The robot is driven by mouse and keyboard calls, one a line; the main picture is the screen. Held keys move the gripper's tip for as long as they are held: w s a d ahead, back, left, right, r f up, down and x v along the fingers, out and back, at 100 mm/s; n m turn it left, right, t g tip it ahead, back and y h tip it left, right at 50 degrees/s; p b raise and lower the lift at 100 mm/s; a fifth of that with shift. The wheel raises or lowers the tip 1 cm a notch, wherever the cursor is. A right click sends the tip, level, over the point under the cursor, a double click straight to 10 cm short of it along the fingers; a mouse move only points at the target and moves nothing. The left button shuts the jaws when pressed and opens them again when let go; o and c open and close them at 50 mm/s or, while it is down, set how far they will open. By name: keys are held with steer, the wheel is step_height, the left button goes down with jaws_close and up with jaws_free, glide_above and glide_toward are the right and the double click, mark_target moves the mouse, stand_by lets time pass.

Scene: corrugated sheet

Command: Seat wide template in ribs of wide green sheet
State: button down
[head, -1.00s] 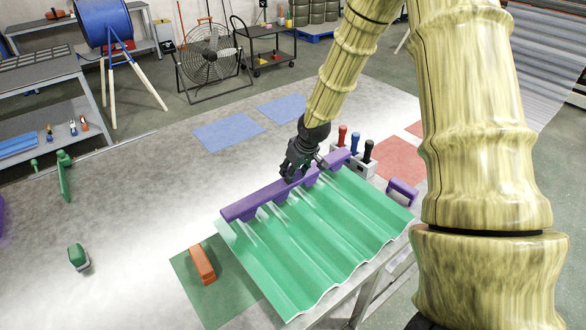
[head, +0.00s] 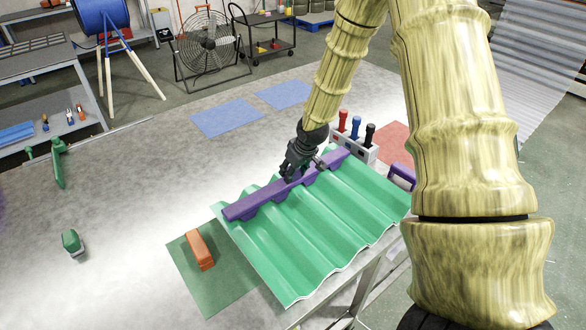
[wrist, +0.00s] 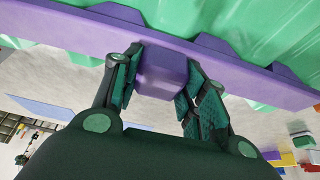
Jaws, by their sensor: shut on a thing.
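The wide green corrugated sheet (head: 310,235) lies on the table at its near right edge, its ribs running from back left to front right. The long purple wide template (head: 245,208) lies across the ribs near the sheet's back end. My gripper (head: 293,172) is shut on the template's middle grip block. The wrist view shows both fingers of my gripper (wrist: 160,85) on either side of the purple block, with the template's toothed bar (wrist: 230,67) beyond. The template's teeth face the sheet; whether they sit fully in the valleys I cannot tell.
An orange-brown block (head: 200,250) rests on a green mat (head: 215,290) left of the sheet. A holder with red, blue and black handles (head: 352,148) stands behind it. A smaller purple piece (head: 402,177) is at the right.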

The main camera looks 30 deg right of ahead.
steer(key=shift+f, duration=0.25)
stand_by(0.5)
steer(key=c, duration=0.7)
jaws_free()
steer(key=shift+c, duration=0.2)
steer(key=v, duration=1.2)
steer(key=shift+a+f, duration=0.1)
